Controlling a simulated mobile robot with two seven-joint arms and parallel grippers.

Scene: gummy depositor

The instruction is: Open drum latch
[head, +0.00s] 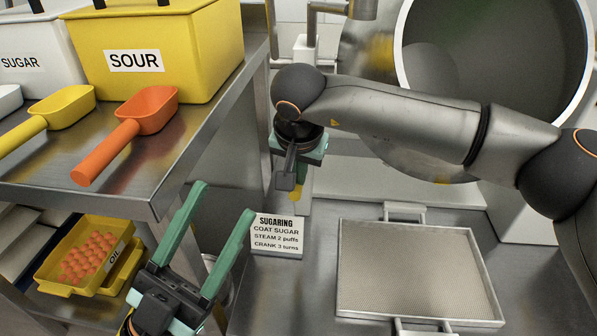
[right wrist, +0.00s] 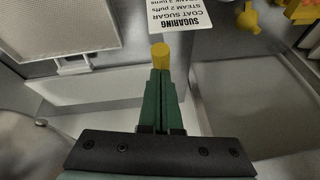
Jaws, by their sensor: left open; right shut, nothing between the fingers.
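The large drum (head: 490,70) has a wide white rim and a dark grey open mouth at the upper right of the head view. A short yellow knob (head: 296,193) shows just under my right gripper (head: 299,176); I cannot tell for sure that it is the drum latch. The knob shows again in the right wrist view (right wrist: 160,56), right at the tips of the shut green fingers (right wrist: 161,75). Nothing is between those fingers, and whether they touch the knob is unclear. My left gripper (head: 222,205) is open and empty, its fingers spread beside the steel table.
A mesh tray (head: 415,270) and a SUGARING sign (head: 277,235) are on the work surface. At left, a steel table (head: 200,125) holds an orange scoop (head: 146,110), a yellow scoop (head: 65,104) and a SOUR bin (head: 190,60). A yellow tray (head: 62,240) of orange gummies sits below.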

